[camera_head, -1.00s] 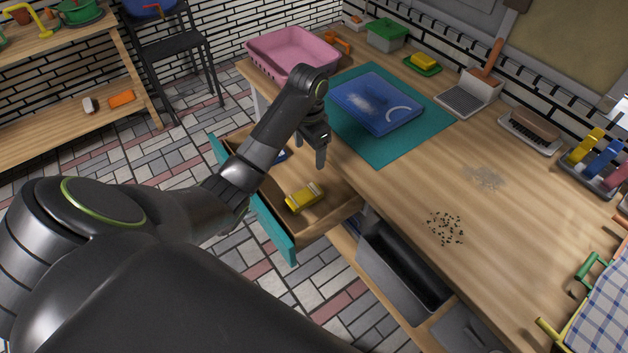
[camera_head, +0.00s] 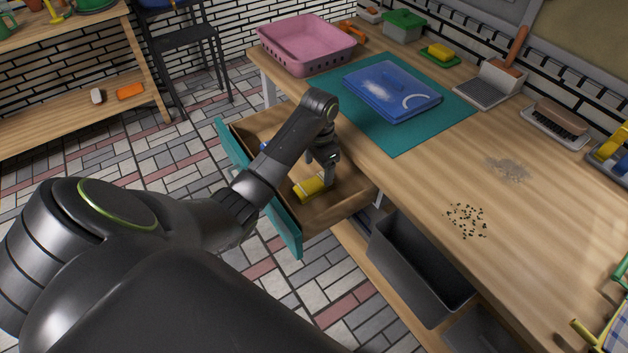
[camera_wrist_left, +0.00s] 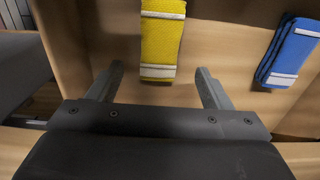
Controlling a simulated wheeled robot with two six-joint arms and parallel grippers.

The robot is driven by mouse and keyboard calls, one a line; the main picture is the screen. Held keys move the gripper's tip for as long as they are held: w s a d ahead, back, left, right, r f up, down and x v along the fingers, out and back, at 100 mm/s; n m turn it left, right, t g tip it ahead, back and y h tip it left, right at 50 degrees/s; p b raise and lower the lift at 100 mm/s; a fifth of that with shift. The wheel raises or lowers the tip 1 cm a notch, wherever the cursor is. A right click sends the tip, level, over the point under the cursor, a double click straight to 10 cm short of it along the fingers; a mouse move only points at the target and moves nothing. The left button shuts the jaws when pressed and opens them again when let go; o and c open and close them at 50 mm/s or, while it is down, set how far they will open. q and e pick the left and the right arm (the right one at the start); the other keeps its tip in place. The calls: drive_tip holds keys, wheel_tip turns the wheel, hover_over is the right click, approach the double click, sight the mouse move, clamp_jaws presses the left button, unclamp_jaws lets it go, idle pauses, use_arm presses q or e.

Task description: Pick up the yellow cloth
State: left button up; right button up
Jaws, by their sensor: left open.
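The yellow cloth (camera_head: 309,188) is folded, with white bands, and lies in the open drawer (camera_head: 338,212). In the left wrist view the yellow cloth (camera_wrist_left: 162,38) is ahead of the fingers and lies between their lines. My left gripper (camera_head: 324,180) points down into the drawer close to the cloth and hides part of it. In the left wrist view my left gripper (camera_wrist_left: 157,84) is open, with a finger on each side of the cloth's near end. My right gripper is not in view.
A folded blue cloth (camera_wrist_left: 289,52) lies in the drawer, right of the yellow one in the wrist view. The drawer has a teal front (camera_head: 284,223). The wooden counter (camera_head: 420,170) stands beside it, with a grey bin (camera_head: 410,265) below.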

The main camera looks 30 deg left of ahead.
sight(318, 182)
use_arm(q)
wheel_tip(318, 182, down, 5)
drive_tip(key=shift+s+f, duration=0.1)
drive_tip(key=shift+f, duration=0.05)
drive_tip(key=c, duration=1)
wheel_tip(318, 182, up, 10)
drive_tip(key=shift+r+p, duration=0.1)
drive_tip(key=shift+p, duration=0.4)
drive_tip(key=shift+c, duration=0.2)
drive_tip(key=o, duration=0.4)
drive_tip(key=shift+c, duration=0.2)
drive_tip(key=c, duration=0.3)
